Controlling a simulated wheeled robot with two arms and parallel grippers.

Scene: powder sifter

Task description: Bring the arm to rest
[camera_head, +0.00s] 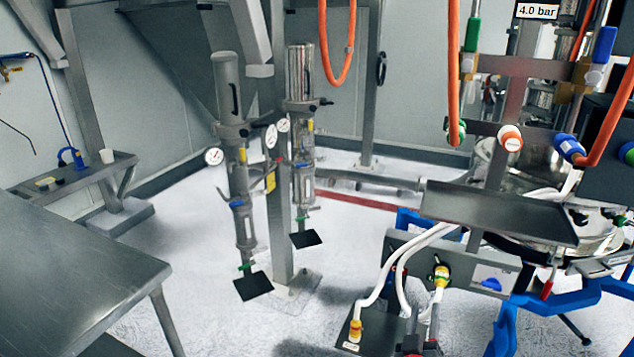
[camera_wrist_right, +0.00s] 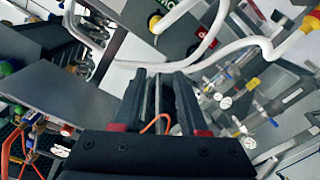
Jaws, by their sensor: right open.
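My right gripper (camera_head: 424,318) is only partly in view at the bottom edge of the head view, in front of the sifter's lower box. In the right wrist view, my right gripper (camera_wrist_right: 160,80) shows two dark fingers with red parts at their bases. The fingers are apart, and no object is held between them. An orange hose shows through the gap at the fingers' base. White hoses pass beyond the fingertips; I cannot tell how far away they are. My left gripper is not in view.
The sifter's blue frame (camera_head: 505,330), steel tray (camera_head: 495,212) and white hoses (camera_head: 378,288) crowd the right side. Orange hoses (camera_head: 452,70) hang above. A steel table (camera_head: 75,270) stands at left.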

